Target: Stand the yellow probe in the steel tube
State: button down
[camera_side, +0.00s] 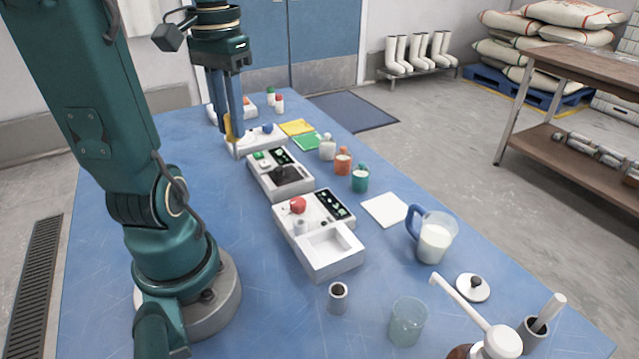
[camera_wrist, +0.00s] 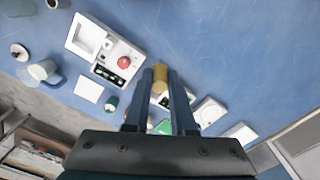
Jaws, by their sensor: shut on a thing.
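My gripper (camera_side: 232,135) is shut on the yellow probe (camera_side: 228,127), above the far part of the blue table by a white device. In the wrist view the probe (camera_wrist: 160,76) sits between the fingertips; its lower end is hard to make out. A short grey upright cylinder with a dark top (camera_side: 338,297), which looks like the steel tube, stands on the near part of the table, well away from my gripper. Part of it shows at the top edge of the wrist view (camera_wrist: 52,4).
White devices (camera_side: 283,170) stand in a row down the table; the nearest (camera_side: 330,250) has a red knob. Jars (camera_side: 359,178), a milk jug (camera_side: 433,240), a glass (camera_side: 407,322) and a grey cup with a white rod (camera_side: 533,328) stand right. Bare table lies left of the devices.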

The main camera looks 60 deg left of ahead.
jog(key=w+d+f, duration=0.1)
jog(key=w+d, duration=0.3)
jog(key=d, duration=0.5)
jog(key=w+d+f, duration=0.2)
jog(key=w+d, duration=0.2)
jog(key=d, duration=0.4)
jog(key=s+d+f+m, duration=0.2)
jog(key=d+f+m, duration=0.1)
jog(key=d+f, duration=0.2)
jog(key=shift+s+d+f+m, duration=0.3)
jog(key=shift+d+f, duration=0.1)
jog(key=shift+d, duration=0.3)
jog(key=shift+f, duration=1.95)
dwell(3.2)
